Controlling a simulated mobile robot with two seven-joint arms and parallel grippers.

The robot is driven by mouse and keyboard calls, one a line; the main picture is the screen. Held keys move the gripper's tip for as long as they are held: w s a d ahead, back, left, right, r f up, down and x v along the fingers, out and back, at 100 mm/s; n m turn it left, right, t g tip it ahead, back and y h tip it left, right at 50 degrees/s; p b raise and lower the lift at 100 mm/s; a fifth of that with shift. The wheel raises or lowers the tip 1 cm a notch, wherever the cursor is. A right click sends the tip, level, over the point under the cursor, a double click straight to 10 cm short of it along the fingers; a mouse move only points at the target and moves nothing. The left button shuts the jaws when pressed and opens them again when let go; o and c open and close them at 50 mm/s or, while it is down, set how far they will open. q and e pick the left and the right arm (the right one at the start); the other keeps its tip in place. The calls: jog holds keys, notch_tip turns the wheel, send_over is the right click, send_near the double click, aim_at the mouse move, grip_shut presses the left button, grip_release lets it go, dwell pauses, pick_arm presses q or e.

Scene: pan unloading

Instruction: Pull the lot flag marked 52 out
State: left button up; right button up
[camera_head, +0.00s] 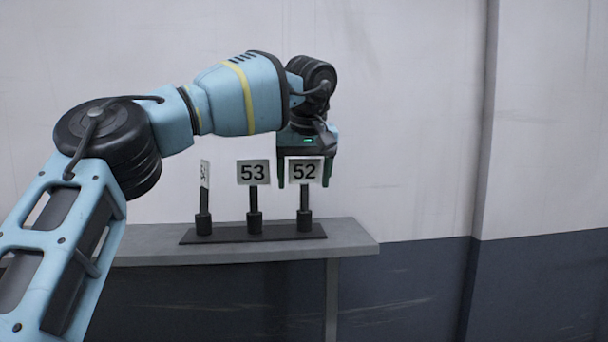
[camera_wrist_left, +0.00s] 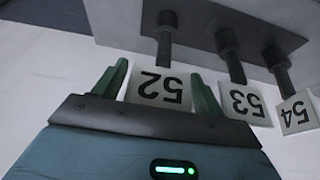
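The flag marked 52 (camera_head: 304,171) is a white plate on a dark post, upright in a holder at the right end of a dark base (camera_head: 262,234). It also shows upside down in the left wrist view (camera_wrist_left: 160,91). My left gripper (camera_head: 305,183) is above it with fingers pointing down. Its two green fingers are open, one on each side of the 52 plate. In the left wrist view the left gripper (camera_wrist_left: 160,85) has a gap between each finger and the plate's edges. My right gripper is not in view.
The flag marked 53 (camera_head: 253,172) stands close to the left of 52. A third flag (camera_head: 205,174), turned nearly edge-on, reads 54 in the left wrist view (camera_wrist_left: 297,113). The base sits on a grey shelf (camera_head: 350,236) against the wall. Space to the right is free.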

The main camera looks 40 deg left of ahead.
aim_at(304, 184)
pick_arm(q)
jog(key=c, duration=0.8)
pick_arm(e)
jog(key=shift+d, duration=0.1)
pick_arm(q)
jog(key=shift+r, duration=0.5)
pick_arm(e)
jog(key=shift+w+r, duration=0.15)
pick_arm(q)
jog(key=shift+r, duration=0.2)
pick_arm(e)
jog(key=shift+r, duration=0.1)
